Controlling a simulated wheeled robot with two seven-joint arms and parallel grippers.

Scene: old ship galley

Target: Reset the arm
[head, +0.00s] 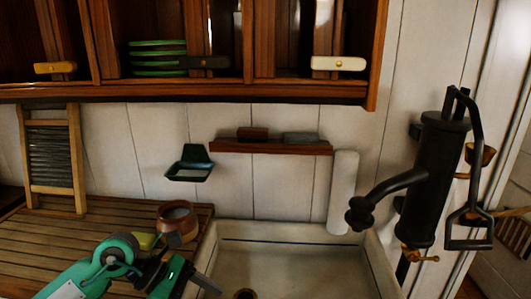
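My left arm, green and black, comes in from the lower left. Its gripper (190,278) is over the right edge of the slatted wooden counter (100,222), close to the sink's left wall. One grey finger points down to the right; the frame does not show clearly how far apart the fingers are. No held object can be made out. My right arm and gripper are not in view.
A copper-brown pot (178,222) and a yellow-green block (144,241) stand just behind my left arm. The pale sink (300,265) is to the right, with a black hand pump (432,180) beyond. A washboard (52,155) leans at left. Wooden cupboards (215,90) hang above.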

